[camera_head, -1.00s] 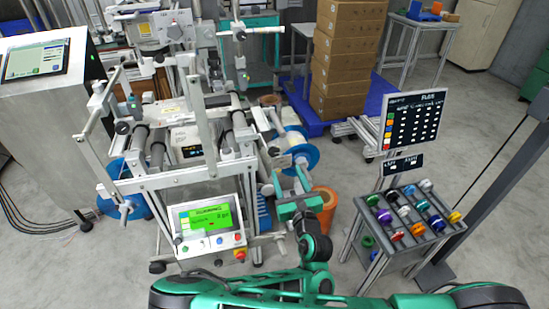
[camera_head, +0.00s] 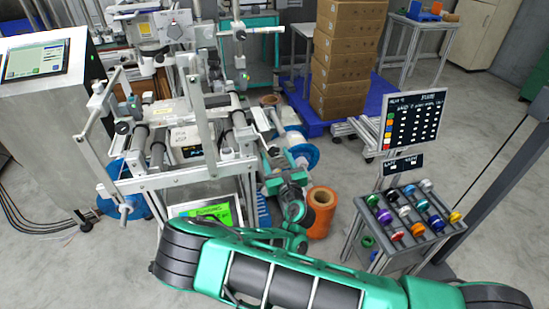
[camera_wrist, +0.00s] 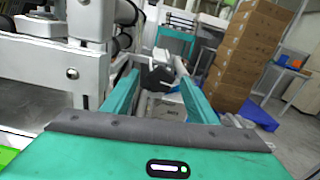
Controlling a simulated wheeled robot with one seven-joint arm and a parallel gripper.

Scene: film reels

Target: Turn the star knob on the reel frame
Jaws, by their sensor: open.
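The reel frame (camera_head: 185,178) is a silver and white machine with rollers, left of centre in the head view. In the wrist view, a dark knob-like part (camera_wrist: 158,79), probably the star knob, shows between my fingers, apart from both; its lobes are too small to make out. My gripper (camera_wrist: 158,80) is open and empty, with one teal finger on each side of that part. In the head view my gripper (camera_head: 266,160) is beside the frame's right side, near the blue reel; the knob cannot be made out there.
A blue-flanged reel (camera_head: 303,156) sits close to the right of my gripper. An orange roll (camera_head: 321,212) stands on the floor. A small rack of coloured parts (camera_head: 410,250) is at right. Stacked cartons (camera_head: 345,70) stand behind. My forearm partly covers the green-screened panel (camera_head: 208,212).

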